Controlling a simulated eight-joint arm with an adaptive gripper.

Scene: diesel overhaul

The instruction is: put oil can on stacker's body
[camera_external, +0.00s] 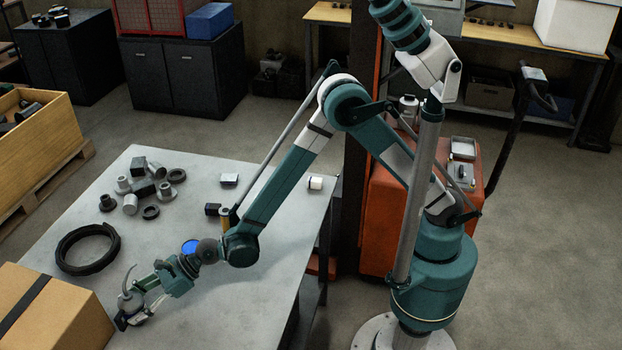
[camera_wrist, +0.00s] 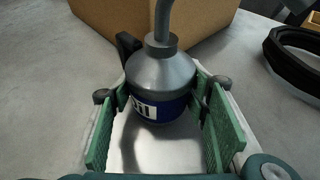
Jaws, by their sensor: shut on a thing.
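The oil can (camera_external: 130,301) has a grey conical top, a curved spout and a dark blue lower band with a white label. It is at the front left of the grey table, close to the cardboard box. In the wrist view the oil can (camera_wrist: 160,75) stands upright between the green pads. My gripper (camera_external: 136,318) is shut on it, and the gripper (camera_wrist: 162,98) shows a pad on each side of the can. I cannot tell whether its base touches the table. The stacker's orange body (camera_external: 385,225) is right of the table, partly hidden behind my arm.
The cardboard box (camera_external: 50,312) is right behind the can in the wrist view. A black ring (camera_external: 88,250) and several metal parts (camera_external: 145,190) lie on the table (camera_external: 215,290). A metal container (camera_external: 408,108) and small trays (camera_external: 462,149) sit on the stacker.

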